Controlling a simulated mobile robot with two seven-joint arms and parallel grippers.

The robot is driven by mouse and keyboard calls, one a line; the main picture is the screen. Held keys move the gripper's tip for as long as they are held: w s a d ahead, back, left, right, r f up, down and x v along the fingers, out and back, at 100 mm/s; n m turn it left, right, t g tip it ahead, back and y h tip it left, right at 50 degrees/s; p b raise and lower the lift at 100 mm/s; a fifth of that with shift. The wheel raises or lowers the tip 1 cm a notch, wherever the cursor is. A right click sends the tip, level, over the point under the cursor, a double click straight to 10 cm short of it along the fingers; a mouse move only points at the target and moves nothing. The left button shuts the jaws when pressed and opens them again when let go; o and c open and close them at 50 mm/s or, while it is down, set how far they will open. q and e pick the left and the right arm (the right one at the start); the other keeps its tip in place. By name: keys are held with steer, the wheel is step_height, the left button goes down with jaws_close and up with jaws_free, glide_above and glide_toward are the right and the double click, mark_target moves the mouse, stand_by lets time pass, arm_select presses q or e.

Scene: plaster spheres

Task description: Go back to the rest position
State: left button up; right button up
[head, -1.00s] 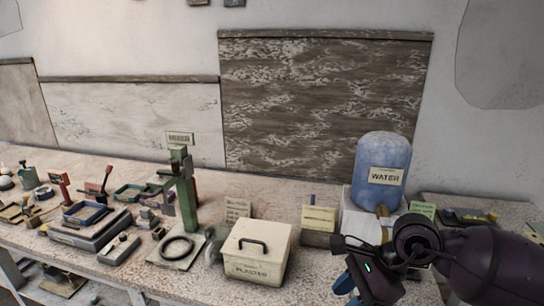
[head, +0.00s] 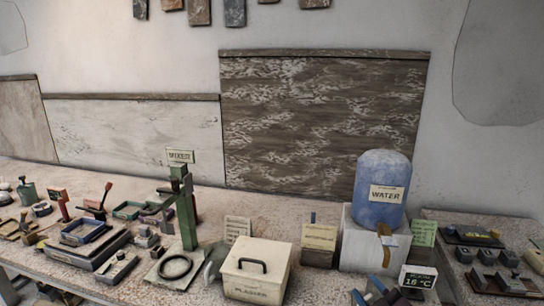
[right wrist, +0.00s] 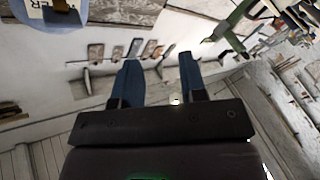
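My right gripper (head: 368,292) shows only as blue fingertips at the bottom edge of the head view, in front of the white block under the water container. In the right wrist view its two blue fingers (right wrist: 159,72) stand apart with nothing between them, so it is open and empty. The rest of my right arm is out of the head view. My left gripper is in neither view.
The bench holds a blue water container (head: 383,190) on a white block (head: 360,247), a plaster box (head: 257,268) with a black handle, and a green mixer stand (head: 186,210). A temperature display (head: 417,280) stands at the front right. Several small tools crowd the left.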

steer(key=s+d+f+m+g+h, duration=0.3)
steer(key=s+f+m, duration=0.2)
steer(key=s+f, duration=0.5)
steer(key=s+d+f+m+g+h, duration=0.3)
steer(key=s+d+f+m, duration=0.1)
steer(key=s+f, duration=0.7)
steer(key=shift+d+f+m, duration=0.2)
steer(key=shift+f+m, duration=0.3)
steer(key=shift+m, duration=0.1)
